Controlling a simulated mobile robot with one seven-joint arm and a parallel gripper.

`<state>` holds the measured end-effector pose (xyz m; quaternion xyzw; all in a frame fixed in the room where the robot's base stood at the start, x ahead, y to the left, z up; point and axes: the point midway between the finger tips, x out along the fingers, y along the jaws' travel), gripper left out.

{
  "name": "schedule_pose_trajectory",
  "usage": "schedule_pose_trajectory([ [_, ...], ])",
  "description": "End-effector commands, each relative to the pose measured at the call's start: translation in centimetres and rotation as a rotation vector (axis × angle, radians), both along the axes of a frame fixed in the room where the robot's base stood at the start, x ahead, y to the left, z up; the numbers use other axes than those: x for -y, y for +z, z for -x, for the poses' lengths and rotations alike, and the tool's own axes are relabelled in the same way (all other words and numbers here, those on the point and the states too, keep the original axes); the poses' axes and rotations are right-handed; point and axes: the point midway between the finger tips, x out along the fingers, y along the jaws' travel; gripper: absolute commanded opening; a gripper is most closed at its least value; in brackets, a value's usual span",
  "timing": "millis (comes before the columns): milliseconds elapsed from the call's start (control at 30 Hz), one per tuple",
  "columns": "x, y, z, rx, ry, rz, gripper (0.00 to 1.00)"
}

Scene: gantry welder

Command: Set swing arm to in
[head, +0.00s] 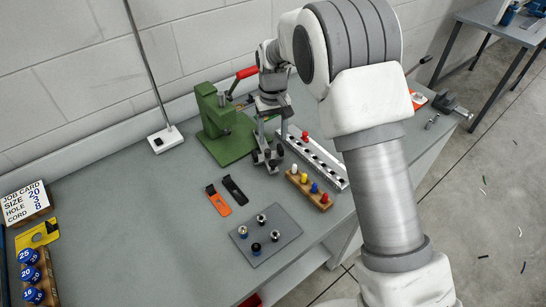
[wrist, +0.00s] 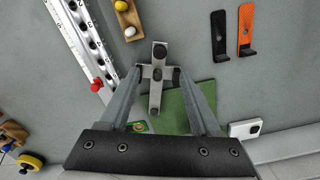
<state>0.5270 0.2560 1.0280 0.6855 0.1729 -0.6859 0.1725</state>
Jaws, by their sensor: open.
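The green bench fixture (head: 222,125) with a red-handled lever (head: 246,72) stands against the back of the bench. A grey metal bar with dark round knobs, which looks like the swing arm (wrist: 159,53), extends past the green base (wrist: 180,107) in the wrist view. My gripper (wrist: 157,73) is open, with one finger on each side of this bar near its crosspiece. I cannot tell whether the fingers touch it. In the head view my gripper (head: 268,148) points down beside the green fixture and partly hides the bar.
A numbered rail (head: 318,158) with a red knob (wrist: 97,85) and a wooden peg block (head: 309,187) lie close by. Orange (head: 218,201) and black (head: 234,189) hooks lie left of my gripper. A grey mat (head: 280,240) holds several small knobs. The left bench middle is clear.

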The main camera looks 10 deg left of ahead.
Motion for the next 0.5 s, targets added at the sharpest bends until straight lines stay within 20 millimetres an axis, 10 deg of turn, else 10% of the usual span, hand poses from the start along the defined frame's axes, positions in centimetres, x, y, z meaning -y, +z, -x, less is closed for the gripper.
schedule_pose_trajectory([
  [500,0.1,-9.3,0.0,0.000,0.001,0.001,0.64],
])
